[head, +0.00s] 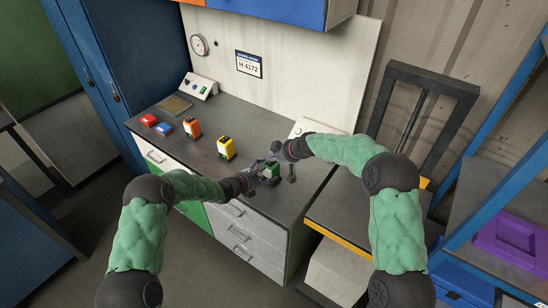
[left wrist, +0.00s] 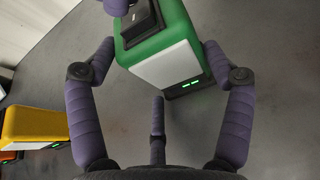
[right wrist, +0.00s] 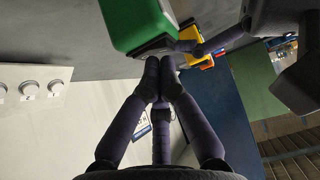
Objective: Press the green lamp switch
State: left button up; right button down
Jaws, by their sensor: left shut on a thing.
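The green lamp (head: 271,176) stands on the grey worktop between my two grippers, near the front edge. In the left wrist view the green lamp (left wrist: 165,48) shows its white front panel and the dark switch (left wrist: 143,18) on top. My left gripper (left wrist: 155,65) is shut on the lamp, with fingers on both sides. My right gripper (right wrist: 165,68) has its fingers together and is close beside the lamp (right wrist: 137,25). A purple fingertip, apparently of the right gripper, shows beside the switch in the left wrist view. Whether it touches the switch cannot be told.
A panel with knobs (right wrist: 40,85) is behind. A dark frame (head: 425,110) stands at the right.

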aim_at(270, 165)
jog(key=shift+s+a+f, duration=0.1)
jog(key=shift+s+a, duration=0.3)
jog(key=shift+s, duration=0.1)
notch_tip(270, 165, up, 5)
jog(key=shift+s+a+f, duration=0.1)
jog(key=shift+a+f, duration=0.05)
jog(key=v, duration=0.9)
jog(key=shift+s, duration=0.45)
jog(key=shift+w+d+r+t, duration=0.3)
jog(key=shift+w+d+r, duration=0.05)
jog(key=shift+w+d, duration=0.1)
jog(key=shift+f+h, duration=0.1)
jog(key=shift+h, duration=0.2)
